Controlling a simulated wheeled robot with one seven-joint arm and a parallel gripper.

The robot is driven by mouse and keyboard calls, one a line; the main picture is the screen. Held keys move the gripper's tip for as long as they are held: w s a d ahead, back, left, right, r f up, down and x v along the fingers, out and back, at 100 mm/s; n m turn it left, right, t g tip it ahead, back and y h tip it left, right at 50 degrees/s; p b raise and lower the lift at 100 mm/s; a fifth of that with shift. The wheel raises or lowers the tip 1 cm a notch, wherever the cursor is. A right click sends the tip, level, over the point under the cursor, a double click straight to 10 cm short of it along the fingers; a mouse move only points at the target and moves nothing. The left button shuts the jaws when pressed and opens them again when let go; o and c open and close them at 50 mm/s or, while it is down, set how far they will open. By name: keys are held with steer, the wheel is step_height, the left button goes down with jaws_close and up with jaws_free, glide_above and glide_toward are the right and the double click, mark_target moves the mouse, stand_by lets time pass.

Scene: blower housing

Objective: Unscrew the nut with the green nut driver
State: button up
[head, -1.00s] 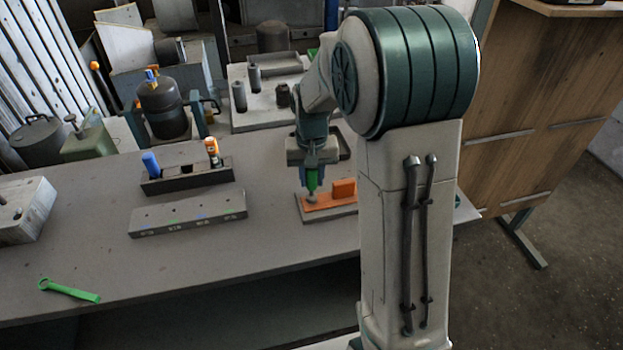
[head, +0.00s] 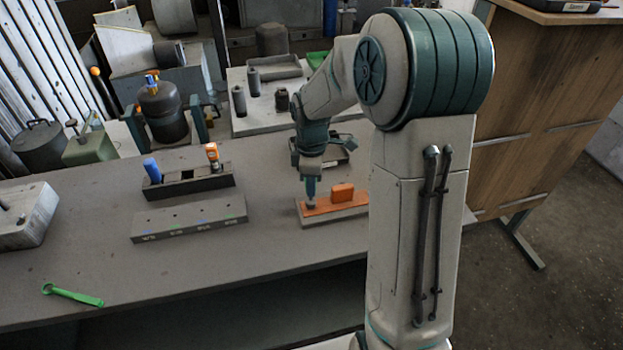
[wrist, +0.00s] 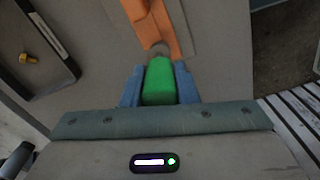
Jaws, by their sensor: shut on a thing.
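The green nut driver (wrist: 159,80) is upright between the blue fingers of my gripper (wrist: 160,88), which is shut on its handle. In the head view my gripper (head: 311,178) points down over the left end of the orange blower housing part (head: 335,201). The driver's grey tip (wrist: 159,50) is at the orange plate. The nut is not visible, hidden under the tip or the gripper. I cannot tell if the tip is seated on it.
A black rack (head: 187,181) holds a blue-handled and an orange-handled tool. A grey block (head: 189,218) with coloured marks stands before it. A green wrench (head: 72,295) lies front left. In the wrist view a yellow bolt (wrist: 29,57) lies in a dark tray (wrist: 62,45).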

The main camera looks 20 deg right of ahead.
jaws_close()
steer(key=shift+r, duration=0.15)
steer(key=shift+r+p, duration=3.05)
steer(key=shift+r, duration=0.8)
